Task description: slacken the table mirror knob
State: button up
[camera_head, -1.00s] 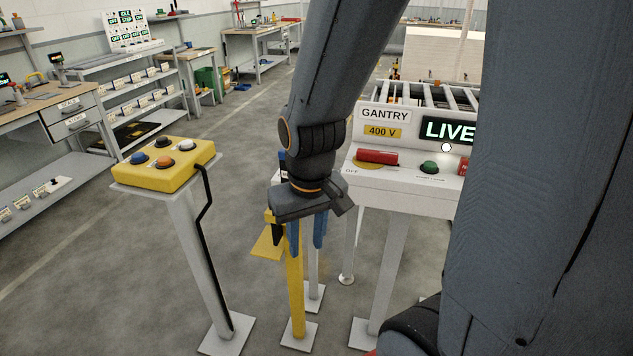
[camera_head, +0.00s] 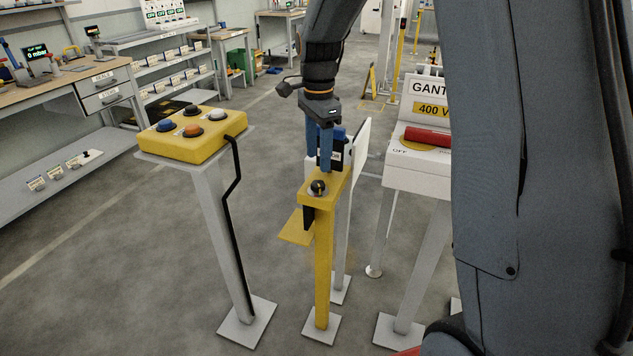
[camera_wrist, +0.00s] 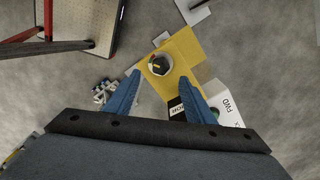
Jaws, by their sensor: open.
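A black knob (camera_head: 318,188) with a yellow mark sits on top of a yellow post (camera_head: 322,265). I see no table mirror label on it. In the wrist view the knob (camera_wrist: 158,63) lies just beyond the fingertips, roughly midway between them. My gripper (camera_head: 319,162) points down with its blue fingers apart and empty, above and slightly behind the knob in the head view. The fingers also show in the wrist view (camera_wrist: 160,78). They appear clear of the knob; the exact height gap cannot be told.
A white panel (camera_head: 358,160) and a dark blue-topped device stand right behind the post. A yellow button box (camera_head: 193,135) on a pedestal stands to the left. The gantry cabinet (camera_head: 420,170) is at right, partly hidden by my arm. Open floor lies in front.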

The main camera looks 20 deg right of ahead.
aim_at(318, 182)
jog(key=shift+f+p, duration=0.7)
jog(key=shift+f, duration=3.15)
jog(key=shift+w, duration=0.1)
jog(key=c, duration=1.1)
jog(key=shift+o, duration=0.2)
jog(key=shift+r, duration=0.1)
jog(key=n+p, duration=0.1)
jog(key=n, duration=0.2)
jog(key=shift+n, duration=0.3)
jog(key=shift+n+p, duration=0.55)
jog(key=shift+n, duration=1.05)
jog(key=shift+w, duration=0.1)
